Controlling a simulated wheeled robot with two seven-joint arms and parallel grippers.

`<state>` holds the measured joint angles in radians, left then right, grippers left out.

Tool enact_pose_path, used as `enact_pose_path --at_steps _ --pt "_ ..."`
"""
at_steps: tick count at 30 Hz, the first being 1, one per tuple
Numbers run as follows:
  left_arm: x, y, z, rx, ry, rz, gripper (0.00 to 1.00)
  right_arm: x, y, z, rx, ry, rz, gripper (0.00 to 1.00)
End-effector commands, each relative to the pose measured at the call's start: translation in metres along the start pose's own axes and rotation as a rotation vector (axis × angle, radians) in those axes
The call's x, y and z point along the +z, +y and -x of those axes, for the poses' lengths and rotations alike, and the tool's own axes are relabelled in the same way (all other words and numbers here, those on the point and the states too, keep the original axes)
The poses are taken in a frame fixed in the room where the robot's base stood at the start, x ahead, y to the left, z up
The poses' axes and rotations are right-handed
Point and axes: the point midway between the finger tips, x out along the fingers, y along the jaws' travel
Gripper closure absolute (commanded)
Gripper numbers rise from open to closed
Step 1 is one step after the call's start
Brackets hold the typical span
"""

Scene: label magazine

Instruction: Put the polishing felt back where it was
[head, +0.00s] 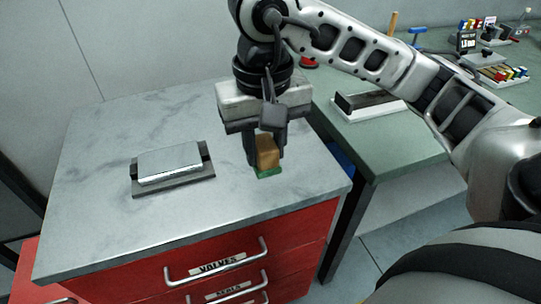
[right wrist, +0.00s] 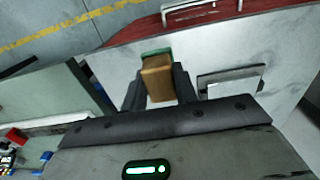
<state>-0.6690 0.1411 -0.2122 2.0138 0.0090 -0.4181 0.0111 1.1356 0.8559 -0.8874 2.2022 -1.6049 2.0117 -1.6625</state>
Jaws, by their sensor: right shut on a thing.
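The polishing felt (head: 267,152) is a small block with a tan-brown body and a green layer at its bottom. My right gripper (head: 265,158) is shut on its brown body and holds it upright over the right part of the grey marbled worktop (head: 100,225). Whether the green underside touches the worktop I cannot tell. In the right wrist view the felt (right wrist: 157,80) sits between the two dark fingers, its green end pointing away from the camera. My left gripper is not in view.
A silver block on a dark grey plate (head: 170,163) stands left of the felt. Red drawers (head: 225,265), one labelled VALVES, are below the worktop. At right a green bench (head: 375,140) bears a white tray with a dark bar (head: 370,102) and several small items behind. The worktop's front left is clear.

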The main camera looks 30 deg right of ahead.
Motion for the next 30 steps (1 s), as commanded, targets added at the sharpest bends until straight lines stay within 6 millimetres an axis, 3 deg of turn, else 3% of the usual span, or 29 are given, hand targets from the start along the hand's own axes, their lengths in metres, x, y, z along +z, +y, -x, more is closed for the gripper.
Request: enact_pose_path --at_steps 6,12,21,27,30 --pt "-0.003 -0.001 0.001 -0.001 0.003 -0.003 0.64 -0.048 0.025 -0.027 0.001 -0.007 -0.004 0.93" --pt "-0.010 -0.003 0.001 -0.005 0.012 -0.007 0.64 -0.072 0.036 -0.060 0.001 -0.004 -0.001 0.93" --pt "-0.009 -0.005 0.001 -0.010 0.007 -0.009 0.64 -0.089 0.044 -0.084 0.001 -0.004 0.000 0.93" --pt "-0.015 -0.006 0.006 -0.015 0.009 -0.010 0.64 -0.088 0.043 -0.109 -0.001 -0.002 0.003 0.93" --pt "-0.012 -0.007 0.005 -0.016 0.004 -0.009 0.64 -0.088 0.043 -0.112 -0.001 0.001 0.003 0.93"
